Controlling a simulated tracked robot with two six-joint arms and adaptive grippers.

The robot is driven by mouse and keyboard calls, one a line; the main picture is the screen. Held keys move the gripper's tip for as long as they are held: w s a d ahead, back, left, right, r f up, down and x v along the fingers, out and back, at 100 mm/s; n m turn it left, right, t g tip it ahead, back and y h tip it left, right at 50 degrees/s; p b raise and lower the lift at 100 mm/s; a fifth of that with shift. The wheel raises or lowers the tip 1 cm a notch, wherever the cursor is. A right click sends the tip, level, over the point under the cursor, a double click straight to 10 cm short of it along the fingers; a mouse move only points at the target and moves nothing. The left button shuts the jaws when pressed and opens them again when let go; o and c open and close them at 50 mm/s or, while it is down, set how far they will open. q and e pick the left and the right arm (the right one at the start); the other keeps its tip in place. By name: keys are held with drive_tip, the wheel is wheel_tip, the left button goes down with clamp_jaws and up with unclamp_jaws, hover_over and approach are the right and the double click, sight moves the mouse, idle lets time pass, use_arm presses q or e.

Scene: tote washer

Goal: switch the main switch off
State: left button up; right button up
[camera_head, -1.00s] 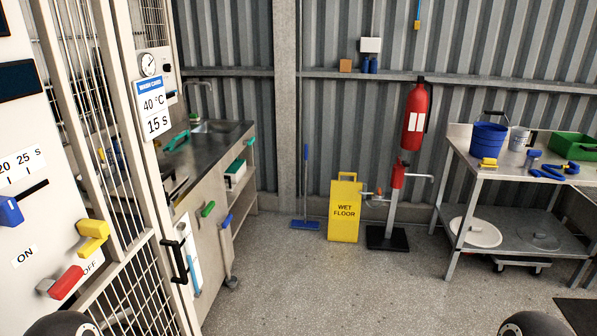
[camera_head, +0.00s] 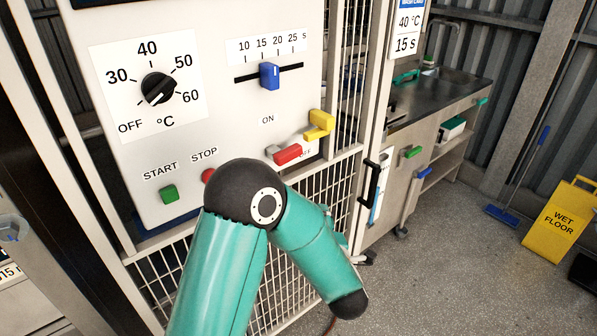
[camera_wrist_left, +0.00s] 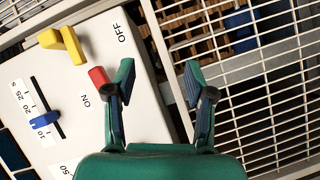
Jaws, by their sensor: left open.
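The main switch is a red handle (camera_head: 288,154) on the white control panel, with the ON label above it and the OFF label, partly covered, at its right end. In the left wrist view the red handle (camera_wrist_left: 99,78) is seen nearly end-on, between the ON and OFF labels. My left gripper (camera_wrist_left: 157,78) is open with nothing between its fingers. Its left finger lies just right of the red handle in that picture; whether they touch I cannot tell. In the head view my teal arm hides most of this gripper. My right gripper is out of view.
A yellow handle (camera_head: 320,124) sits close to the switch, upper right. A blue slider (camera_head: 269,76), a black dial (camera_head: 158,88) and a green START button (camera_head: 169,194) share the panel. A wire-mesh guard (camera_head: 150,275) lies below; a black door handle (camera_head: 371,184) is to the right.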

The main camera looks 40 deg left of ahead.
use_arm(q)
wheel_tip(320, 180, up, 5)
drive_tip(key=s+n+g+y+b, duration=0.1)
drive_tip(key=s+n+y+b, duration=0.1)
drive_tip(key=n+y, duration=0.15)
drive_tip(key=n+b, duration=0.3)
approach(297, 154)
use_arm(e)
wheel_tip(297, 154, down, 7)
use_arm(q)
drive_tip(key=shift+h, duration=0.25)
drive_tip(key=p+x, duration=0.4)
drive_tip(key=x, duration=0.6)
drive_tip(key=shift+r, duration=0.2)
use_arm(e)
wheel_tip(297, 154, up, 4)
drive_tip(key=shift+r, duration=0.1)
